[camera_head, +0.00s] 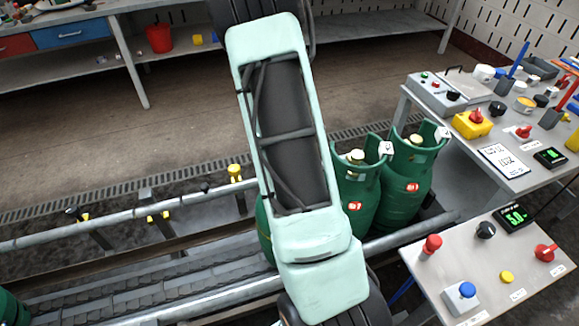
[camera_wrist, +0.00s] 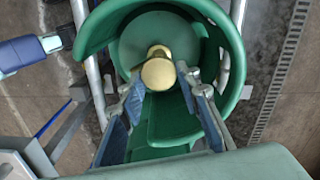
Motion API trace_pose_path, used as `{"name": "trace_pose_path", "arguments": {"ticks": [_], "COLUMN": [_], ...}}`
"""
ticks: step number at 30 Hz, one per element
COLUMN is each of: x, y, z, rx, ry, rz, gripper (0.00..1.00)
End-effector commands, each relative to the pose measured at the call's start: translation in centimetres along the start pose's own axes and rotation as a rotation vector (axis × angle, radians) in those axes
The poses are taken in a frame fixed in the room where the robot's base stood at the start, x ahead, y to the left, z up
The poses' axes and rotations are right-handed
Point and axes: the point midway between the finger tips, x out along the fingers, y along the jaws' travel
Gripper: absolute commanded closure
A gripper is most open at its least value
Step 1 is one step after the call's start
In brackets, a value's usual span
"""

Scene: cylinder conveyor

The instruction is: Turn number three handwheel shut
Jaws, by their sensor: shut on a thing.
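In the wrist view, a brass handwheel (camera_wrist: 158,73) stands inside the round collar of a green gas cylinder (camera_wrist: 228,60). My gripper (camera_wrist: 160,82) reaches into the collar, with one finger on each side of the handwheel, and is shut on it. In the head view my pale green arm hides the gripper and most of this cylinder; a strip of green (camera_head: 264,232) shows at the arm's left edge. Two more green cylinders, a nearer one (camera_head: 355,195) and a farther one (camera_head: 408,180), stand upright to the right of my arm. I cannot read any cylinder numbers.
The cylinders stand on a roller conveyor (camera_head: 120,280) with metal side rails. A control panel (camera_head: 492,285) with buttons and a green display is at the lower right. A cluttered bench (camera_head: 470,165) stands behind it. In the wrist view a blue device (camera_wrist: 22,54) is at the left.

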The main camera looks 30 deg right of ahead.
Motion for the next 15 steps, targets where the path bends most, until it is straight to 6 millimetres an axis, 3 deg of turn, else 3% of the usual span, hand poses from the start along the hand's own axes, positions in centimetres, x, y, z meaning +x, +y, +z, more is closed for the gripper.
{"name": "trace_pose_path", "arguments": {"ticks": [11,12,15], "x": [-0.04,-0.04,-0.03], "y": [-0.05,-0.05,-0.04], "z": [-0.02,-0.02,-0.02], "rx": [0.008,0.008,0.007], "ry": [0.000,0.000,0.000], "rz": [-0.002,-0.002,-0.002], "gripper": [0.94,0.65,0.54]}}
